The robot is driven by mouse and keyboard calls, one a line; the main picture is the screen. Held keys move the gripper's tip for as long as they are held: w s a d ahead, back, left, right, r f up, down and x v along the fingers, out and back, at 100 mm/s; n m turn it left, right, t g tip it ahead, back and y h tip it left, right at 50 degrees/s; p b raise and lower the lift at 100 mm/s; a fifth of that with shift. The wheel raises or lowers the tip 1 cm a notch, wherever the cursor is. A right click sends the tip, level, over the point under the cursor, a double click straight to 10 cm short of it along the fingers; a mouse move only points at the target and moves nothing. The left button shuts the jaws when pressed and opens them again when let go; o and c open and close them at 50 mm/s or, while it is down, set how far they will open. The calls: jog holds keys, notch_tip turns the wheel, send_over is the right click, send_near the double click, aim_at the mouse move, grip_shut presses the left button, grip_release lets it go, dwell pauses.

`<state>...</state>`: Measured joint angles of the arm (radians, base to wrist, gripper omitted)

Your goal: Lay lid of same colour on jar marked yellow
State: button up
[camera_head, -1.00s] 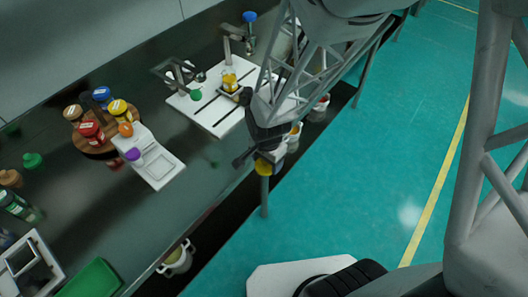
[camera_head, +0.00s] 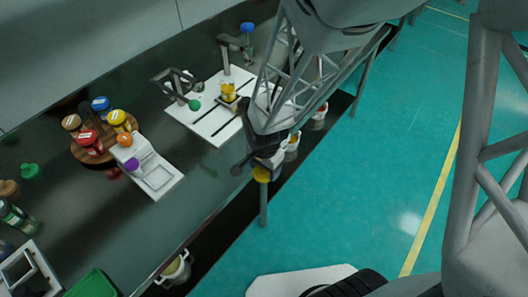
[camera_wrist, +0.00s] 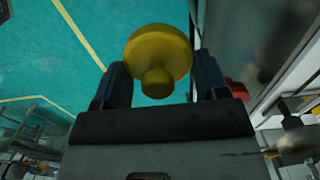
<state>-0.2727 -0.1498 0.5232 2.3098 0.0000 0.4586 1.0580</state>
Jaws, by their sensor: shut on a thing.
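A yellow lid with a round knob (camera_wrist: 158,50) is held between the two dark fingers of my gripper (camera_wrist: 160,85) in the wrist view. In the head view the lid (camera_head: 261,174) shows as a yellow disc under my gripper (camera_head: 262,163), off the front edge of the bench over the floor.
A wooden round stand (camera_head: 84,156) at the left holds several capped jars, one yellow-capped (camera_head: 117,117). The bench's middle front is clear.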

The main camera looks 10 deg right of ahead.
jog(key=w+a+r, duration=0.3)
jog(key=w+r, duration=0.1)
jog(key=w, duration=0.9)
jog(key=w+a+r, duration=0.3)
jog(key=w+r, duration=0.1)
jog(key=w, duration=0.9)
jog(key=w+a+r, duration=0.3)
jog(key=w+r, duration=0.1)
jog(key=w, duration=0.9)
jog(key=shift+s+a+f, duration=0.1)
jog(key=shift+f, duration=0.15)
jog(key=shift+f, duration=2.6)
jog(key=shift+f, duration=0.5)
jog(key=o, duration=1)
jog(key=shift+o, duration=0.2)
jog(key=shift+r, duration=0.1)
